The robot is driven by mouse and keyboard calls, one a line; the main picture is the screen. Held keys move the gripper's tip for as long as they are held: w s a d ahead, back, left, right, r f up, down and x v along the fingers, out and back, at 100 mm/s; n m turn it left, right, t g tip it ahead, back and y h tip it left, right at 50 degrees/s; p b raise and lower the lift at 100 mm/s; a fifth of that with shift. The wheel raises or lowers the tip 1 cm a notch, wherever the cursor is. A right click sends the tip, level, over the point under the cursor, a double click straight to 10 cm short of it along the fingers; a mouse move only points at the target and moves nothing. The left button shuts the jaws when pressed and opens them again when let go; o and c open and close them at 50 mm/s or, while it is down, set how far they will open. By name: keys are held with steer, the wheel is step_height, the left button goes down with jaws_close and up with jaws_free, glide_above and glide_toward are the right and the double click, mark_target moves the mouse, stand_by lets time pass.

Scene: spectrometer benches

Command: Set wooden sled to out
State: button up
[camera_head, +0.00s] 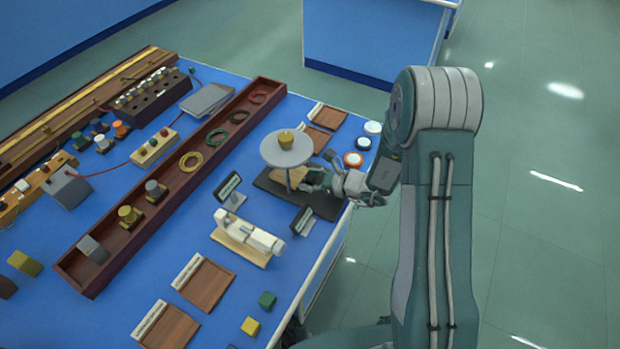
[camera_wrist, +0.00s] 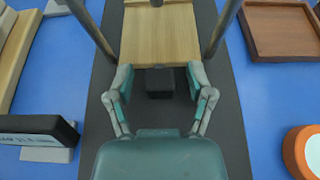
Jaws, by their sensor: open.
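The wooden sled (camera_wrist: 160,35) is a pale plank lying on a dark base plate (camera_wrist: 228,120) in the wrist view. A dark block (camera_wrist: 160,82) sits at its near end. In the head view the sled (camera_head: 284,174) is partly hidden beneath a round pale disc (camera_head: 287,148) on a stand. My gripper (camera_wrist: 161,77) is open, its fingertips on either side of the dark block with gaps showing. It also shows in the head view (camera_head: 315,181), low over the dark base at the table's right side.
Small black signs (camera_head: 228,186) (camera_head: 303,220) stand left of and in front of the base. Wooden trays (camera_head: 207,283) and an orange-rimmed round piece (camera_head: 353,159) are nearby. A long dark trough (camera_head: 170,200) crosses the blue table.

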mark_target(346, 200)
jaws_close()
steer(key=s+d, duration=0.2)
steer(key=d, duration=0.1)
steer(key=s+d, duration=0.2)
steer(key=d, duration=0.1)
steer(key=s+d, duration=0.2)
steer(key=d, duration=0.1)
steer(key=shift+d, duration=0.1)
jaws_free()
steer(key=shift+d, duration=0.2)
